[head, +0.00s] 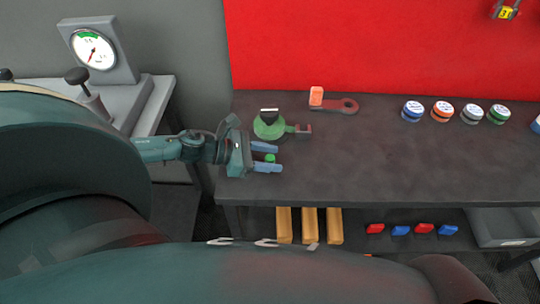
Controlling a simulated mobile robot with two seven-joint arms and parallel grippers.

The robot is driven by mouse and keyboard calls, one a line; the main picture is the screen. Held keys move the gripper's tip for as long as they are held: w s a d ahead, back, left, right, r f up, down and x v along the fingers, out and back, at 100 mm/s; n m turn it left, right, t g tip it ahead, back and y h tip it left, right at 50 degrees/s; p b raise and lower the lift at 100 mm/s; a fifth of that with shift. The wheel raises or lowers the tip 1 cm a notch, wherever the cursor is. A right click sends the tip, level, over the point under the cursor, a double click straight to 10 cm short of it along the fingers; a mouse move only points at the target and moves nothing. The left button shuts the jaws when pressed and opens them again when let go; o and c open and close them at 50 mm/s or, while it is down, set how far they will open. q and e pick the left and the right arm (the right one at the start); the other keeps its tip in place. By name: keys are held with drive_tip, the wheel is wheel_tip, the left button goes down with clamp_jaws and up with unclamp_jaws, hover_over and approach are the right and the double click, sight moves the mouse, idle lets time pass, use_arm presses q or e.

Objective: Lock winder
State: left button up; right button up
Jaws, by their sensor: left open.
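What looks like the winder (270,128) is a round green piece with a dark, white-topped block on it and a short arm to the right. It sits at the left end of the dark workbench. My left gripper (268,157) is open at the bench's left front part, just in front of the winder, with its blue fingers pointing right. A small green knob (270,158) shows between the fingers; I cannot tell if either finger touches it. The gripper and wrist hide part of the winder's near side. My right gripper is not in view.
A red lever with an orange block (316,97) lies behind the winder. Several round tins (442,111) stand at the bench's right. A dial gauge (93,50) stands at the left. Yellow bars (309,225) and small red and blue pieces lie below. The bench (380,160) is clear mid-front.

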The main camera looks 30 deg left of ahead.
use_arm(q)
drive_tip(key=shift+w+d, duration=0.15)
drive_tip(key=shift+c, duration=0.5)
clamp_jaws()
